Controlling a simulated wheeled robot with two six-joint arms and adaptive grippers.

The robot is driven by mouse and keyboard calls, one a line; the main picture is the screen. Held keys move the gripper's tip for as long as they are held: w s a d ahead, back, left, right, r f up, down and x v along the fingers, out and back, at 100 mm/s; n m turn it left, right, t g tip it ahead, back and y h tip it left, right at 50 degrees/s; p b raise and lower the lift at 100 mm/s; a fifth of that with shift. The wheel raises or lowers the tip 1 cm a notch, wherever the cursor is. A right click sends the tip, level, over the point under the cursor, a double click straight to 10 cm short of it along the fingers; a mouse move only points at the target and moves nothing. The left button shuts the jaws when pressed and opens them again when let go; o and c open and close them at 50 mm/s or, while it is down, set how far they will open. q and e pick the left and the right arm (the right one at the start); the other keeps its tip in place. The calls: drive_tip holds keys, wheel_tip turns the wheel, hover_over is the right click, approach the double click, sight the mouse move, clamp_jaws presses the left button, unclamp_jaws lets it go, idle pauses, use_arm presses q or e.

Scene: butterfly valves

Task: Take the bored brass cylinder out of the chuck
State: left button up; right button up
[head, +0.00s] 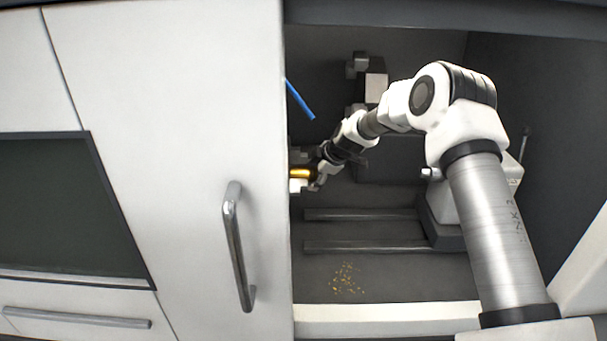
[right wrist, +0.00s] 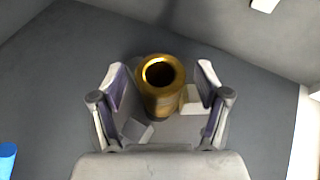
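The bored brass cylinder (head: 300,174) shows as a gold band inside the machine, just past the door's edge in the head view. In the right wrist view the brass cylinder (right wrist: 163,92) stands with its dark bore facing the camera. Pale chuck jaws (right wrist: 191,99) grip around it; the rest of the chuck is mostly hidden. My right gripper (right wrist: 162,78) is open, with one finger on each side of the cylinder and a visible gap to both. In the head view the right gripper (head: 320,175) is beside the cylinder. My left gripper is not in view.
The white door (head: 170,130) with a grey handle (head: 236,245) covers the left side. A blue nozzle (head: 300,99) hangs above the chuck area. Two rails (head: 360,214) cross the floor, with brass chips (head: 346,278) in front. A tailstock-like block (head: 440,215) stands right.

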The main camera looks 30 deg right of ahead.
drive_tip(key=shift+s+r, duration=0.2)
drive_tip(key=shift+s, duration=0.1)
drive_tip(key=c, duration=0.6)
clamp_jaws()
